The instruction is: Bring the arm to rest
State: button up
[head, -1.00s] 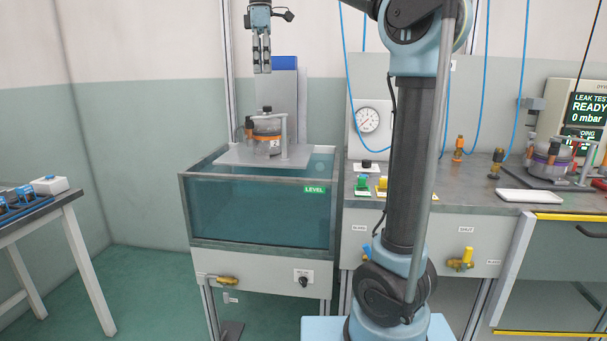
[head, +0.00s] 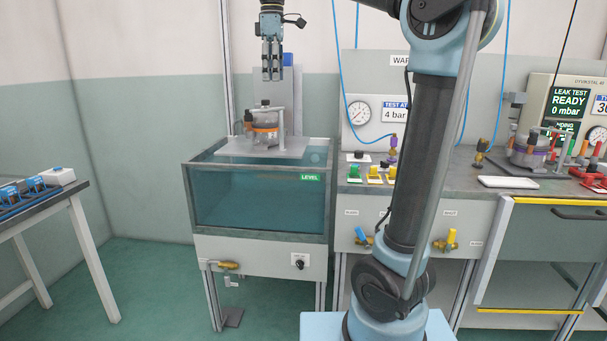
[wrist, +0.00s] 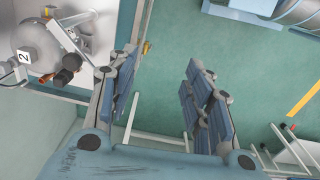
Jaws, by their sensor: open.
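My gripper (head: 272,74) hangs fingers-down, open and empty, above the water tank in the head view. In the wrist view the two fingers of my gripper (wrist: 162,100) stand apart with only the floor showing between them. A compressor (head: 264,130) with an orange band sits on the grey plate (head: 236,149) over the tank, below the gripper and apart from it. In the wrist view a compressor (wrist: 38,45) marked "2" lies at upper left, outside the fingers.
The glass-walled water tank (head: 262,200) has a "LEVEL" label. A bench to its right holds a gauge (head: 359,112), colored valves, a white tray (head: 507,182) and another compressor (head: 532,150). A table (head: 60,200) with blue parts stands at left. Open floor lies between.

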jog(key=s+d+f+m+t, duration=0.1)
jog(key=s+d+f+m, duration=0.3)
jog(key=d+f, duration=0.55)
jog(key=s+d+f+m, duration=0.5)
jog(key=d+f, duration=0.4)
jog(key=f, duration=0.2)
jog(key=s+d+f+m, duration=0.2)
jog(key=s+d+f, duration=0.1)
jog(key=f, duration=0.5)
jog(key=s+d+f+m, duration=0.3)
jog(key=s+f, duration=0.2)
jog(key=f, duration=0.4)
jog(key=s+d+f+m+t, duration=0.1)
jog(key=s+d+f+m, duration=0.1)
jog(key=s+f, duration=0.3)
notch_tip(320, 180, down, 4)
jog(key=shift+d+r+m, duration=0.25)
jog(key=shift+d+m, duration=0.15)
jog(key=shift+d, duration=0.2)
jog(key=shift+w+f, duration=0.2)
jog(key=shift+w, duration=0.2)
